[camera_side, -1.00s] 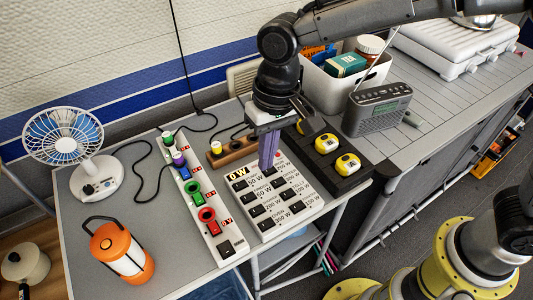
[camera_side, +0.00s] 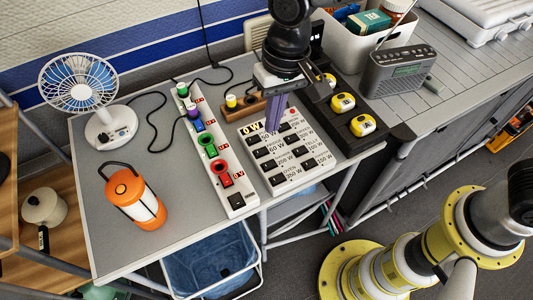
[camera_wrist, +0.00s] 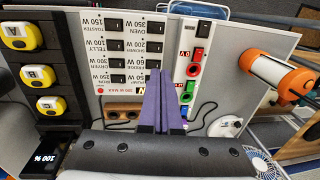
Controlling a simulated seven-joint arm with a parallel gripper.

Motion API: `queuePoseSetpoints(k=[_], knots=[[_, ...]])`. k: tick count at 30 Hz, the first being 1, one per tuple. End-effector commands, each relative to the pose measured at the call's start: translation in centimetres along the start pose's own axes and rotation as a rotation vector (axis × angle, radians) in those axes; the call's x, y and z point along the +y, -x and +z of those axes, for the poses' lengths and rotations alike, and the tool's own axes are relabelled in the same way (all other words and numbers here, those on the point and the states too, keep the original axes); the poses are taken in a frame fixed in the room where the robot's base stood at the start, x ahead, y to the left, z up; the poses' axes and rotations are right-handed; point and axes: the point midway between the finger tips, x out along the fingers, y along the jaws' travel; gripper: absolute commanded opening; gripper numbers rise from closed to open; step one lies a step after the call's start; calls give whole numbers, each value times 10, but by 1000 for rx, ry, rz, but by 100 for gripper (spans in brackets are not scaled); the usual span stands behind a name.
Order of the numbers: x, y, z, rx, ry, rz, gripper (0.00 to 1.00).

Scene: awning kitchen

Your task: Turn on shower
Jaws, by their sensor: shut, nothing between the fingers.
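In the wrist view the fingertips (camera_wrist: 160,72) cover part of the panel; contact cannot be told.
A white power strip (camera_side: 240,202) with coloured plugs lies left of the panel. A black tray with yellow devices (camera_side: 343,103) is on its right. An orange lantern (camera_side: 127,190), a fan (camera_side: 78,82) and a radio (camera_side: 401,75) stand around. Bare table lies between lantern and strip.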

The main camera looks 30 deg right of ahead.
Motion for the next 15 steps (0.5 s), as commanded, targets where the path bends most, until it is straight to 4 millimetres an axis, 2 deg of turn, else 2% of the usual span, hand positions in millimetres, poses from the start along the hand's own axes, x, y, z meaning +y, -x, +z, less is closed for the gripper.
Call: queuePoseSetpoints(k=[9,15], knots=[[1,-64,1,-5,0,4,0],[1,-98,1,-4,0,3,0]])
